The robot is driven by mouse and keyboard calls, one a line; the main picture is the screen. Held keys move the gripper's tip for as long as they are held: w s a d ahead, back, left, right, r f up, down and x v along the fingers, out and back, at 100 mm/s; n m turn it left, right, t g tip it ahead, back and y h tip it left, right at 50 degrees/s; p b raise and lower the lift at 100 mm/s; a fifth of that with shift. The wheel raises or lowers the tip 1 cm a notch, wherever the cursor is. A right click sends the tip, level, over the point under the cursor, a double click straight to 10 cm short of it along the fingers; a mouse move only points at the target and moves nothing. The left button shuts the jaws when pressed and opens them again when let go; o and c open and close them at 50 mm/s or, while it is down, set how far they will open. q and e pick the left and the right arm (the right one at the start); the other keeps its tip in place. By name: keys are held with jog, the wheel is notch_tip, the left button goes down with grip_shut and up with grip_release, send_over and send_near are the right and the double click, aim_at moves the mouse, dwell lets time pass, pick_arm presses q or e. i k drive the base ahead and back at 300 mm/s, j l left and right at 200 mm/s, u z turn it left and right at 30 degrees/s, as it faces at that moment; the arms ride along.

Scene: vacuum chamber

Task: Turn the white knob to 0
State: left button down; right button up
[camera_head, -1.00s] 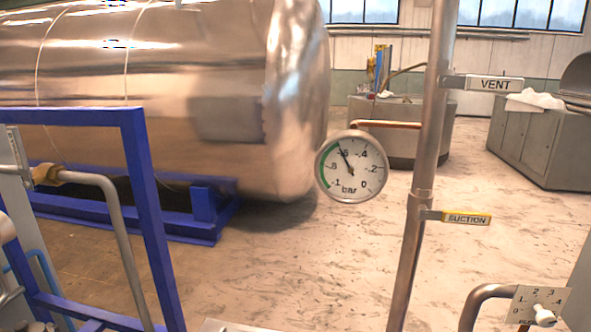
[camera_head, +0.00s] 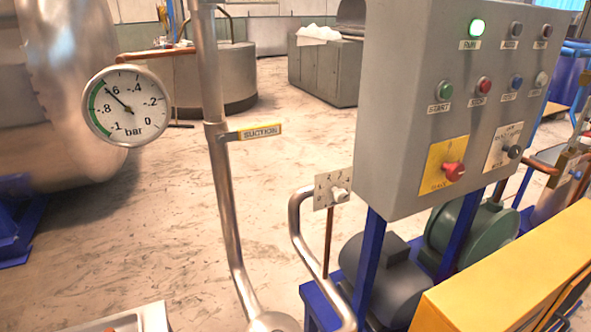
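The white knob (camera_head: 340,195) sits on a small pale plate (camera_head: 325,188) with dial numbers, at the centre right, just left of the grey control box. The numbers are too small to tell clearly which one the knob points at. The plate stands by a bent grey pipe (camera_head: 296,222) and a thin brown pipe. Neither of my grippers shows in the view.
A vertical pipe (camera_head: 213,150) and a round pressure gauge (camera_head: 126,105) stand left. A yellow box (camera_head: 510,275) fills the lower right. Floor left of the knob is open.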

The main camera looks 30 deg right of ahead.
aim_at(341, 196)
jog(key=z, duration=1.2)
jog(key=l+u, duration=0.55)
jog(key=u, duration=0.25)
jog(key=k+l+u, duration=0.15)
jog(key=u, duration=0.25)
jog(key=l, duration=0.1)
